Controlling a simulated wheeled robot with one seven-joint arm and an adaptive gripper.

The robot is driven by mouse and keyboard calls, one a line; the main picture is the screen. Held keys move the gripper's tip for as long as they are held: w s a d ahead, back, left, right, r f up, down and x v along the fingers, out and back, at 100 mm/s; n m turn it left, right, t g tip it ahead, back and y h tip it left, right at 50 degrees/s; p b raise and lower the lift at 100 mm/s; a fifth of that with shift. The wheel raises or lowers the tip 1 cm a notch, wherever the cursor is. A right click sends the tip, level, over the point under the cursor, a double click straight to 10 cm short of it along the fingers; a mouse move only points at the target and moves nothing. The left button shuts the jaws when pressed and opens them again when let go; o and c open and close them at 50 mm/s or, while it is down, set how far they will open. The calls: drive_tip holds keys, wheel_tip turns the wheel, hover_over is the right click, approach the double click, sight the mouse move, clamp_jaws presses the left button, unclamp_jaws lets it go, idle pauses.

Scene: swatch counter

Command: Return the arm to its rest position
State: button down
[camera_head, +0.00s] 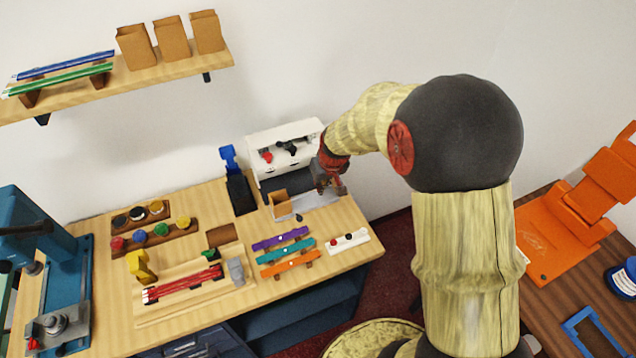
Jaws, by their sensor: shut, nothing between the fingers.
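My gripper (331,184) is at the end of my arm, over the back right of the wooden counter (337,265). It is shut with nothing held. It is in front of the right side of a white machine (283,134) with red and black knobs. A small brown cardboard piece (280,204) stands on the light plate just left of and below my gripper. My arm bends high over the right of the picture and hides part of the wall and floor.
A blue and black stand (238,188) is left of the machine. Purple, teal and orange bars (287,252) lie in front. A blue press (60,270) stands far left. A shelf (140,78) holds paper bags. A dark table (575,290) with an orange stand is at right.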

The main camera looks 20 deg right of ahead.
drive_tip(key=shift+s+r, duration=0.1)
drive_tip(key=shift+r, duration=0.1)
drive_tip(key=s+a+m+g, duration=0.1)
drive_tip(key=s+a+g, duration=0.1)
drive_tip(key=s, duration=0.6)
drive_tip(key=s+a+r+t+b, duration=0.1)
drive_tip(key=s+a+r+t, duration=0.1)
drive_tip(key=s+r, duration=0.7)
drive_tip(key=s+a+r+n+t, duration=0.1)
drive_tip(key=s+a+r, duration=0.2)
drive_tip(key=s+r, duration=0.7)
wheel_tip(320, 180, up, 2)
drive_tip(key=shift+a+r+t+b, duration=0.1)
drive_tip(key=shift+a+t+b, duration=0.25)
drive_tip(key=shift+a+t, duration=0.05)
